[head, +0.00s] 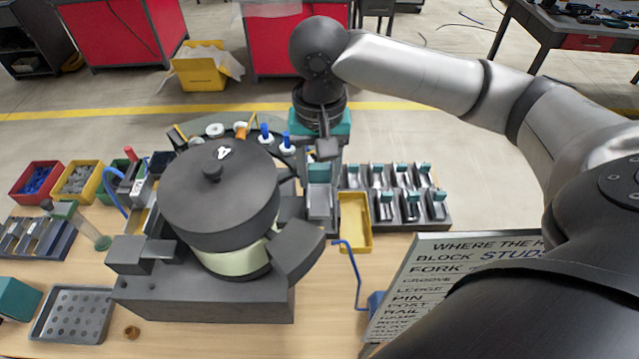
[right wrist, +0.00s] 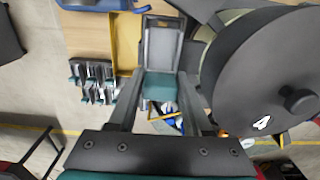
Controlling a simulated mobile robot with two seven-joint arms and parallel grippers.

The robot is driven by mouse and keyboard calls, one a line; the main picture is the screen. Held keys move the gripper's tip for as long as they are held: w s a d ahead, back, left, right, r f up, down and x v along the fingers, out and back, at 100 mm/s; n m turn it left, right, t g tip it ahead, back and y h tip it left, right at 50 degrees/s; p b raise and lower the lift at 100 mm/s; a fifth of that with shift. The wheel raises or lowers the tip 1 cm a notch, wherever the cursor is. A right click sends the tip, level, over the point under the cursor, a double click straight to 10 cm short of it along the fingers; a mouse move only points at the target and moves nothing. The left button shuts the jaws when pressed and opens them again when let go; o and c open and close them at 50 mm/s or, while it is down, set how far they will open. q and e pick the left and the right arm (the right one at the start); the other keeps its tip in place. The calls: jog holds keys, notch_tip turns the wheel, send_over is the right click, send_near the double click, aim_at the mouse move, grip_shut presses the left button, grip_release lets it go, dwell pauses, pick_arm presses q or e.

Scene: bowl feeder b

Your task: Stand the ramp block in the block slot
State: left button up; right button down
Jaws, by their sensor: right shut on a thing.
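My right gripper (head: 322,155) comes down from above, just right of the bowl feeder, and is shut on the teal-topped ramp block (head: 320,173). In the right wrist view the gripper's two dark fingers (right wrist: 160,100) flank the block's teal part (right wrist: 160,87). A grey, raised-edged holder (head: 319,207) lies directly below the teal part; it also shows in the right wrist view (right wrist: 161,48). I take it for the block slot, but cannot tell where block and holder meet or how deep the block sits. My left gripper is not in view.
The dark round bowl feeder (head: 220,200) stands close left of the gripper. A yellow tray (head: 355,222) and racks of teal-topped parts (head: 408,205) lie to the right. A lettered board (head: 425,285) stands at front right. Bare table shows around the blue bent rod (head: 357,275).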

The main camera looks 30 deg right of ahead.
aim_at(319, 181)
jog(key=shift+f, duration=1.7)
jog(key=shift+f, duration=0.1)
jog(key=shift+c, duration=1.7)
grip_release()
notch_tip(319, 181, up, 12)
jog(key=shift+r, duration=0.1)
